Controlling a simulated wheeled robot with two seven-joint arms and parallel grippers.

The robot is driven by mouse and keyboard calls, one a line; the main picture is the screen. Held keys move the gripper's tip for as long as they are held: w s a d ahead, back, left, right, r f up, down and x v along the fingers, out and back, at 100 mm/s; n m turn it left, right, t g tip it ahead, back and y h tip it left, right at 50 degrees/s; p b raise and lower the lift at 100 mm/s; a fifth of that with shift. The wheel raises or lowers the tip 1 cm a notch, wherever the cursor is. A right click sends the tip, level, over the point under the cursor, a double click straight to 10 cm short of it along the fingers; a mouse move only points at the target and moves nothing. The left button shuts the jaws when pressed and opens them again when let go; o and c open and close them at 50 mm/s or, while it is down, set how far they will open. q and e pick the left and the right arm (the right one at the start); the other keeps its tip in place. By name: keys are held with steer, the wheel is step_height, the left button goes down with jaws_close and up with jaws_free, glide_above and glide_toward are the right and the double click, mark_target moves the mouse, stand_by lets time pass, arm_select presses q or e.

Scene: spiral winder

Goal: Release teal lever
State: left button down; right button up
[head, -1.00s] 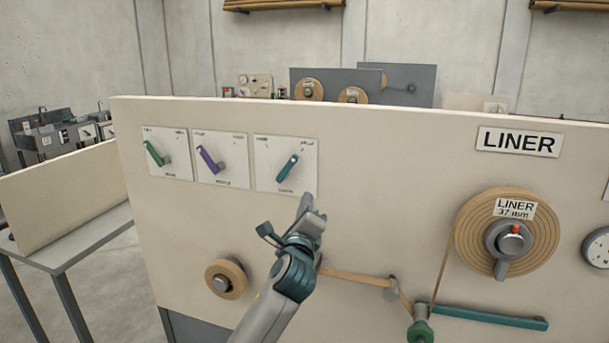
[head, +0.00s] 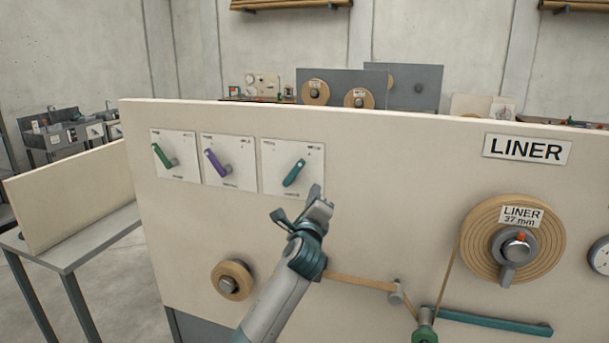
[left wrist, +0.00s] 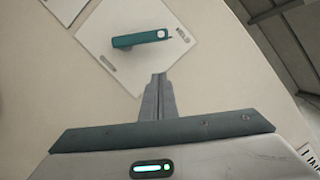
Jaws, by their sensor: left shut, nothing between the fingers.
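The teal lever (head: 294,173) is on the rightmost of three white square plates at the panel's upper left. It slants from lower left to upper right in the head view. In the left wrist view the teal lever (left wrist: 140,38) lies nearly level across its white plate (left wrist: 108,50). My left gripper (head: 317,193) is shut and empty, just below and right of the lever's plate. In the left wrist view its fingertips (left wrist: 158,76) are together, apart from the lever, by the plate's edge. My right gripper is not in view.
A green lever (head: 162,156) and a purple lever (head: 216,162) are on the plates to the left. A small roll (head: 232,280), a tan strip (head: 360,283) and the large LINER roll (head: 482,240) are lower on the panel.

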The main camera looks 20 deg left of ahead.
mark_target(294, 173)
arm_select(q)
steer(key=w+a+r+p, duration=0.1)
steer(key=a, duration=0.1)
steer(key=w+a+r+p, duration=0.1)
steer(key=w+r+p, duration=0.1)
steer(key=shift+w+a, duration=0.3)
steer(key=shift+a, duration=0.1)
steer(key=shift+w, duration=0.15)
stand_by(0.4)
